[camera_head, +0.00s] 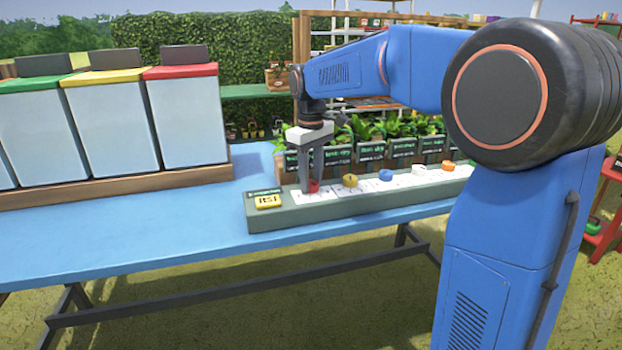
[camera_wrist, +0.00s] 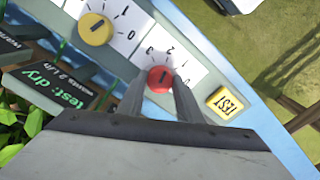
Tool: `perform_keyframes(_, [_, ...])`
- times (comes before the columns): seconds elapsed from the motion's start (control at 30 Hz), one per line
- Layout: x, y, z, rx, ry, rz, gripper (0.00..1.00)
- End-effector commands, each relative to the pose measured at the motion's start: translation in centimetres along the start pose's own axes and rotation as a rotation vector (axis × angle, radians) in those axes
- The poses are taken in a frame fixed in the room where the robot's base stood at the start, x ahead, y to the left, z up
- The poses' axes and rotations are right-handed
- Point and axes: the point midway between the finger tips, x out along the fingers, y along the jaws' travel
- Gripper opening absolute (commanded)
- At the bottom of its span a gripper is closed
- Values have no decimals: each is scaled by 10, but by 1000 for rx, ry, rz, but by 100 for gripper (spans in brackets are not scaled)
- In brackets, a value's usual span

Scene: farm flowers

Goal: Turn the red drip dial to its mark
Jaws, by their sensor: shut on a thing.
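The red dial (camera_head: 314,187) sits at the left end of the grey-green dial panel (camera_head: 262,220) on the blue table. My gripper (camera_head: 309,178) points down over it, with its fingers on either side of the dial. In the wrist view the red dial (camera_wrist: 160,79) shows between the fingertips, with a dark pointer line on its top. Printed numbers and tick lines lie on the white plate around it. The fingers hide part of this scale, and I cannot tell which mark is the target.
A yellow dial (camera_head: 350,181), a blue dial (camera_head: 385,175), a white dial (camera_head: 419,169) and an orange dial (camera_head: 448,164) stand further right on the panel. Potted plants with signs (camera_head: 371,153) stand close behind.

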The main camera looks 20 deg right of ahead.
Motion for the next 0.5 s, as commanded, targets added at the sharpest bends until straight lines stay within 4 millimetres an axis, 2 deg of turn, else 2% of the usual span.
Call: perform_keyframes(0.5, [0, 0, 0, -56, 1, 1, 10])
